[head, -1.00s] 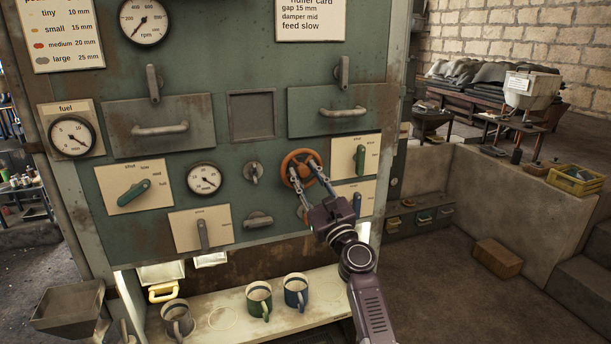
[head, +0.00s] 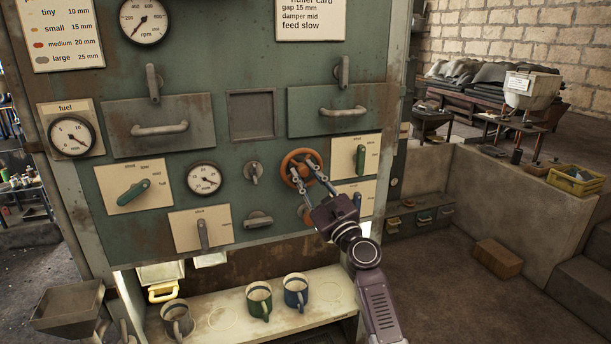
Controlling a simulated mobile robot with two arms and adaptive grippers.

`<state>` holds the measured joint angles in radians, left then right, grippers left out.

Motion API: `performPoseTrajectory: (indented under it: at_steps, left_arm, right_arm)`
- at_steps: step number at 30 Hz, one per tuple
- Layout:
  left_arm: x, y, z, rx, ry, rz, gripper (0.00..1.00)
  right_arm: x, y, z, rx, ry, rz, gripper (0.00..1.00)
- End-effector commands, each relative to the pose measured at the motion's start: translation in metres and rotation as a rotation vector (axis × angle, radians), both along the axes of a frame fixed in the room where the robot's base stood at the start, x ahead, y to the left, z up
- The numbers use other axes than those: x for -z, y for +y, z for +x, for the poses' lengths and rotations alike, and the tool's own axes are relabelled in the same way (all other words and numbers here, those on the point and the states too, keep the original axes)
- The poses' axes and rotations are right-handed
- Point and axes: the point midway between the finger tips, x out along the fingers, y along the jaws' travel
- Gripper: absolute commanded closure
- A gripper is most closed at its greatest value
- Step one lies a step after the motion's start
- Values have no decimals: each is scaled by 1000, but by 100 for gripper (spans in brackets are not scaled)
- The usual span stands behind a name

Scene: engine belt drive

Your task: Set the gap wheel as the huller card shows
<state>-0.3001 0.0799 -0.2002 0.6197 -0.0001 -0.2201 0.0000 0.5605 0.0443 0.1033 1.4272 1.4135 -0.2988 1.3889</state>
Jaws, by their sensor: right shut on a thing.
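The gap wheel appears to be the orange-brown handwheel (head: 288,160) on the green panel. My right gripper (head: 303,168) reaches up to it from the lower right and is shut on it, with the fingers across its middle and lower right. The huller card (head: 310,17) at the top reads gap 15 mm, damper mid, feed slow; its title is cut by the picture edge. A small round gauge (head: 204,178) left of the wheel has its needle toward the lower right; its numbers are too small to read. My left gripper is not in view.
Lever plates surround the wheel: one at the right (head: 370,150), one at the left (head: 130,200) and one below (head: 187,235). A small knob (head: 253,173) is close left of the wheel. Mugs (head: 296,290) stand on the shelf below.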

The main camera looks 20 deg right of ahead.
Motion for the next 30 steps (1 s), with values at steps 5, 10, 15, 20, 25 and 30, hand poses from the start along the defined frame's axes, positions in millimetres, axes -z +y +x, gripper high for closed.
performPoseTrajectory:
  at_steps: [5,10,15,20,25,30]
  left_arm:
    - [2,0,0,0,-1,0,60]
    - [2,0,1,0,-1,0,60]
    - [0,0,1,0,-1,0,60]
    - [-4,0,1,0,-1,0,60]
    - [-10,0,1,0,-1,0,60]
    - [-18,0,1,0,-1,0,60]
  right_arm:
    - [0,-1,0,1,-5,-153,100]
    - [-1,-2,0,1,-11,-316,100]
    - [-2,-2,0,-1,-16,-479,100]
    - [-2,-2,0,0,-21,-629,100]
    - [-3,-2,0,-1,-25,-791,100]
    - [-4,-2,0,-1,-30,-952,100]
